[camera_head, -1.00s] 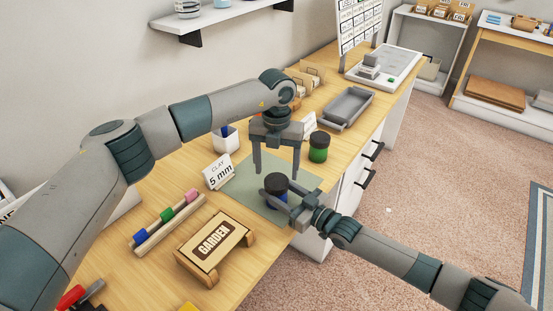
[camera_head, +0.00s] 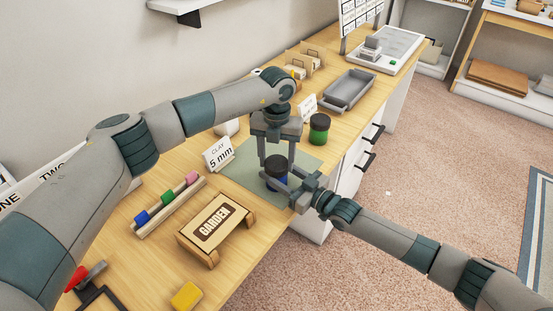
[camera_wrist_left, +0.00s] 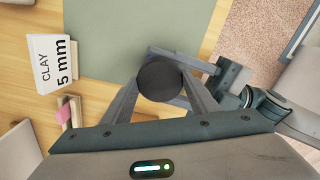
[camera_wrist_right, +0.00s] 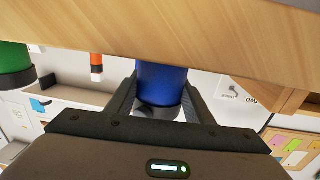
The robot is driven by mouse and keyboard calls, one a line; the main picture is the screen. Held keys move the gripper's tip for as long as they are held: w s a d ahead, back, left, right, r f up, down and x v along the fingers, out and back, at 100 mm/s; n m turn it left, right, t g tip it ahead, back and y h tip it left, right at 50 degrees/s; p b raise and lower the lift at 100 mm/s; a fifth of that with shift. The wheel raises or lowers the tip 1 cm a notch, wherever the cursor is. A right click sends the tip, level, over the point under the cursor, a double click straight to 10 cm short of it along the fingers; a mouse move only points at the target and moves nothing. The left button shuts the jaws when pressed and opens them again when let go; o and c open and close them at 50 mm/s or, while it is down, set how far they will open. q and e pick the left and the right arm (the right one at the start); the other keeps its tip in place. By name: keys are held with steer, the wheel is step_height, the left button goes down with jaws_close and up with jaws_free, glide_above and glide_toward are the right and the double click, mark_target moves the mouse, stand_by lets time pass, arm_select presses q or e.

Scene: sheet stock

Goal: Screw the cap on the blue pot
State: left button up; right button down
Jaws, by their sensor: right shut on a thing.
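The blue pot (camera_head: 277,184) stands upright at the front edge of the grey-green mat (camera_head: 240,172), with the black cap (camera_head: 276,166) on its top. How tightly the cap sits cannot be seen. My right gripper (camera_head: 283,183) is shut on the pot's blue body (camera_wrist_right: 163,82) from the front right. My left gripper (camera_head: 276,158) points down from above, its fingers on either side of the cap. In the left wrist view the round cap (camera_wrist_left: 160,82) lies between the fingertips, which look open and very close to its rim.
A green pot with a black lid (camera_head: 319,128) stands behind. A "CLAY 5 mm" card (camera_head: 218,154), a rack of coloured clay pieces (camera_head: 168,207) and the GARDEN sign (camera_head: 215,228) are to the left. A grey tray (camera_head: 348,90) lies farther back.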

arm_select(q)
steer(key=shift+m, duration=0.3)
steer(key=m, duration=0.4)
steer(key=shift+m, duration=0.4)
steer(key=o, duration=1.2)
steer(key=shift+r, duration=0.1)
step_height(320, 180, up, 12)
steer(key=shift+f, duration=0.1)
arm_select(e)
steer(key=c, duration=0.8)
jaws_free()
